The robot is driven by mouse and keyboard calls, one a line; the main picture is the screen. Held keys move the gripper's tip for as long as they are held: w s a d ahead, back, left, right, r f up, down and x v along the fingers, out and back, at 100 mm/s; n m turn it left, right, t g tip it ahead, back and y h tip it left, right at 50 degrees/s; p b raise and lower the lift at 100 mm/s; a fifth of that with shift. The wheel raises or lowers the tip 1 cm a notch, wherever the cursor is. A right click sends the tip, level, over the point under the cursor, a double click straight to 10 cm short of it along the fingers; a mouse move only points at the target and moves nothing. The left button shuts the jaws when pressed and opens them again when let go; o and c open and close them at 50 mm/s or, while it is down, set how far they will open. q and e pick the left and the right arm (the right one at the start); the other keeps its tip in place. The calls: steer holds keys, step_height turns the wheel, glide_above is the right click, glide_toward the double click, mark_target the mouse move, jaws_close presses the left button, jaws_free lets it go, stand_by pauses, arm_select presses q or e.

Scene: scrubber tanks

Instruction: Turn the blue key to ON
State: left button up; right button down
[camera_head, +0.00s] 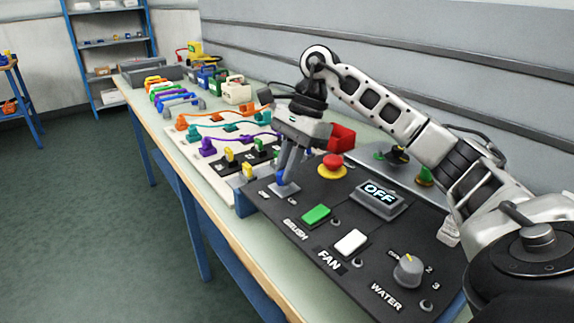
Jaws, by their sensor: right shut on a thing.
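The blue key (281,178) stands in its switch on a grey plate (285,189) at the far left end of the dark control panel (328,196). My right gripper (283,176) reaches down to the key from above and is shut on it. The fingers hide most of the key, so its angle is hard to tell. The display (379,193) on the panel reads OFF. My left gripper is not in view.
The panel also has a red stop button (332,166), a green button (316,214), a white button (351,242) and a grey WATER knob (408,270). Behind are colored cables (232,125) on a white board and several small items along the table.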

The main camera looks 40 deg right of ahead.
steer(key=shift+m+t+b, duration=0.3)
steer(key=shift+m+t, duration=0.1)
steer(key=shift+m, duration=0.6)
steer(key=m+t, duration=0.1)
steer(key=m, duration=0.1)
steer(key=shift+s+m+h+b, duration=0.15)
steer(key=shift+m+h+b, duration=0.15)
steer(key=m, duration=0.2)
steer(key=shift+m+t+h, duration=0.3)
steer(key=shift+m+t, duration=0.1)
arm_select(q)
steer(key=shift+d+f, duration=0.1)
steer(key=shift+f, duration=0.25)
arm_select(e)
steer(key=shift+s+a+m+t+h, duration=0.1)
steer(key=shift+m+t+h, duration=0.25)
steer(key=shift+m, duration=0.8)
steer(key=shift+a+m+t+h, duration=0.1)
steer(key=shift+m+t+h, duration=0.2)
steer(key=shift+m, duration=0.85)
steer(key=c, duration=1.4)
jaws_free()
steer(key=shift+c, duration=0.2)
